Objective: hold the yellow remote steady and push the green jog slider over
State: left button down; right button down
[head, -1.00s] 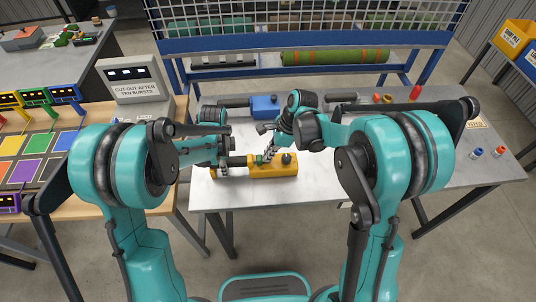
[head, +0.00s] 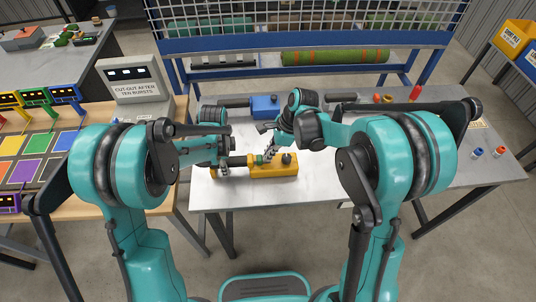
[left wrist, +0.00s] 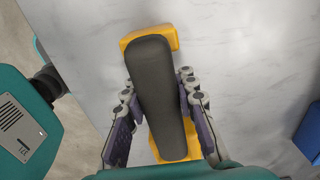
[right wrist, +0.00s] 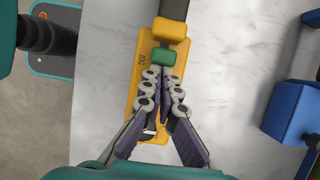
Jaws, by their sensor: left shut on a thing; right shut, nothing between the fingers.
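The yellow remote (head: 288,170) lies on the metal table, its dark handle (left wrist: 160,85) pointing left in the head view. My left gripper (head: 224,168) is shut on the handle, with one finger on each side of it in the left wrist view. The green jog slider (right wrist: 164,57) sits on the remote's yellow body, beside a raised yellow block (right wrist: 171,29) at the handle end. My right gripper (right wrist: 164,71) is shut and empty, pointing down over the remote. Its fingertips are right at the slider's edge; whether they touch it, I cannot tell.
Small red and orange parts (head: 415,93) lie at the table's back right. A rack with turf rolls (head: 335,57) stands behind.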

jog(key=v, duration=0.9)
jog(key=shift+d+r, duration=0.15)
jog(key=shift+r, duration=0.2)
pick_arm(q)
jog(key=c, duration=1.1)
grip_release()
